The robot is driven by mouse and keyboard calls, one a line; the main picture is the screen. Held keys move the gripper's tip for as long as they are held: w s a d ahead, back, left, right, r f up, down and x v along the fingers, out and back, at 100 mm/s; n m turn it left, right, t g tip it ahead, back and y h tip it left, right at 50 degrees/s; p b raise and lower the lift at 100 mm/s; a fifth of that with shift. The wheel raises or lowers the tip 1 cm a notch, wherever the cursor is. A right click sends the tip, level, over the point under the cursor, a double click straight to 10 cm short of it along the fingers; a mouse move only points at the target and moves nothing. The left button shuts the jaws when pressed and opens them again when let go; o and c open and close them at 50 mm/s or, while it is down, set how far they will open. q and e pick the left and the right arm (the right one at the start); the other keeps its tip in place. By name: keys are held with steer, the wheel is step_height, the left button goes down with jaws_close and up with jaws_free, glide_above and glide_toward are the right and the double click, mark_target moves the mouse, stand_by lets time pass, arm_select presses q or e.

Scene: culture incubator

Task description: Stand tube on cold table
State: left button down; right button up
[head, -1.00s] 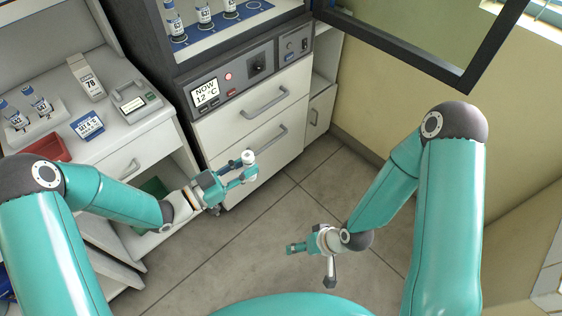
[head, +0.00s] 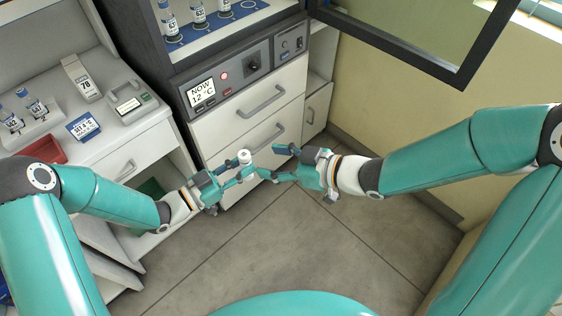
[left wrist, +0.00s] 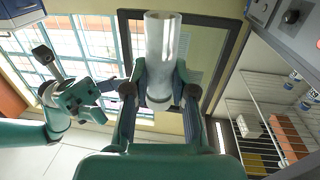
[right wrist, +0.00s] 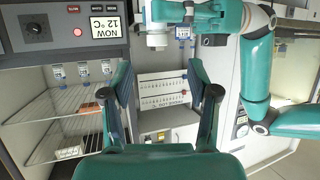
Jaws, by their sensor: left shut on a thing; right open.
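My left gripper (head: 240,168) is shut on a tube (head: 244,157) with a white cap, held in the air before the cabinet's drawers. The tube fills the upper middle of the left wrist view (left wrist: 162,45) and also shows in the right wrist view (right wrist: 157,40). My right gripper (head: 275,162) is open, its fingers pointing at the tube from the right; they look close, but contact cannot be told.
A white side bench on the left holds a tube rack (head: 30,130), a red tray (head: 45,150), a blue SET 4 °C card (head: 83,126) and a small device (head: 130,102). A dark-framed glass door (head: 400,55) stands open at upper right. The floor below is clear.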

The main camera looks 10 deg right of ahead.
mark_target(248, 158)
steer(key=x, duration=1)
steer(key=shift+f, duration=0.1)
jaws_close()
arm_select(q)
steer(key=c, duration=0.9)
jaws_free()
